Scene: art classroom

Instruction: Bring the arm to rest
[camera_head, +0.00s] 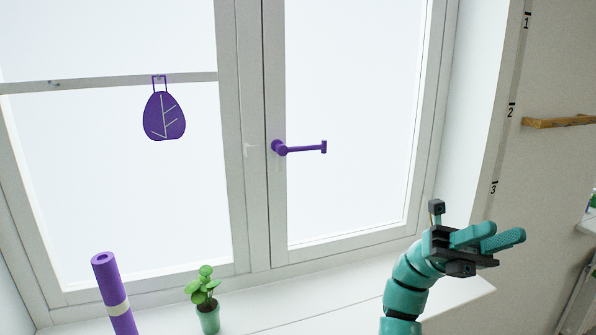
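My gripper (506,233) is at the lower right, in front of the right end of the window sill and the wall beside the window. Its two teal fingers point to the right and stand apart, with nothing seen between them. My teal arm (407,285) rises from the bottom edge and bends to the right at the wrist. The gripper appears clear of the window and the wall, though its exact distance from them cannot be told.
The window has a purple handle (303,149) pointing right. A purple leaf-shaped hanging (164,116) hangs from a rail (110,82). A purple roll (114,293) and a potted plant (208,318) are near the white sill (290,312). A wooden ledge (558,122) is at right.

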